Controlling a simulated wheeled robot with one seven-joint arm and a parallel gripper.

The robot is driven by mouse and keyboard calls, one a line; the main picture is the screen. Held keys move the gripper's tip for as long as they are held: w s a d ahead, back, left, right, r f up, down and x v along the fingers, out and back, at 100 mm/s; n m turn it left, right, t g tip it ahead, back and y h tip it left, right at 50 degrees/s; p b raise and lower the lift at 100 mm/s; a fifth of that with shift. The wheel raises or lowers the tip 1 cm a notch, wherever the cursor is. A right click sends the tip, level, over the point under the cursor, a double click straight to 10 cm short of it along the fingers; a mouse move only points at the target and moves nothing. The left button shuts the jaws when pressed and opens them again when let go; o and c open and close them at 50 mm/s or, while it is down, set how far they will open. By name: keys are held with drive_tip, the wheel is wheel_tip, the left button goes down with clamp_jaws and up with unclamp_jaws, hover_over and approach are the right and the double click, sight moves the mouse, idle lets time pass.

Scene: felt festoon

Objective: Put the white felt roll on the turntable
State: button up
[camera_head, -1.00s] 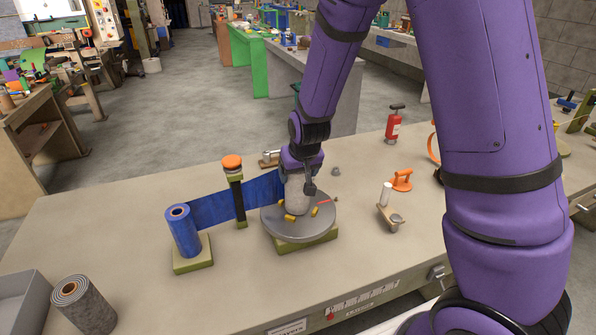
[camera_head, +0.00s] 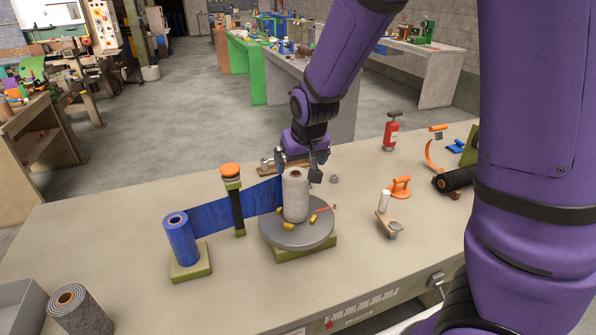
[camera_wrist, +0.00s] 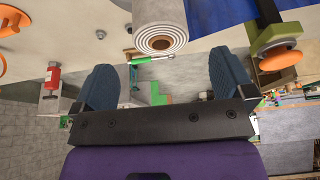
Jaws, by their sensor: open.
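The white felt roll (camera_head: 296,197) stands upright on the grey round turntable (camera_head: 270,232) in the head view. Its spiral end and brown core show at the top of the wrist view (camera_wrist: 160,40). My gripper (camera_head: 298,168) is behind and just above the roll's top. In the wrist view my gripper (camera_wrist: 166,84) has its two blue fingers spread wide, with nothing between them. The roll lies beyond the fingertips, apart from them. Several yellow pieces and a red strip lie on the turntable around the roll's foot.
A blue roll (camera_head: 180,240) on a green base feeds a blue sheet (camera_head: 230,206) past a post with an orange knob (camera_head: 231,170) toward the turntable. A grey roll (camera_head: 80,312) stands at front left. A red bottle (camera_head: 391,132) and orange handle (camera_head: 400,187) are to the right.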

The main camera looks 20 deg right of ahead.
drive_tip(key=s+d+r+y, duration=0.1)
drive_tip(key=s+d+r, duration=0.4)
drive_tip(key=s+r, duration=0.75)
drive_tip(key=s+d+r, duration=0.1)
drive_tip(key=s+r, duration=0.2)
drive_tip(key=s, duration=0.4)
drive_tip(key=s+d+r+h, duration=0.1)
drive_tip(key=s+r, duration=0.2)
drive_tip(key=s, duration=0.3)
drive_tip(key=shift+s+t, duration=0.4)
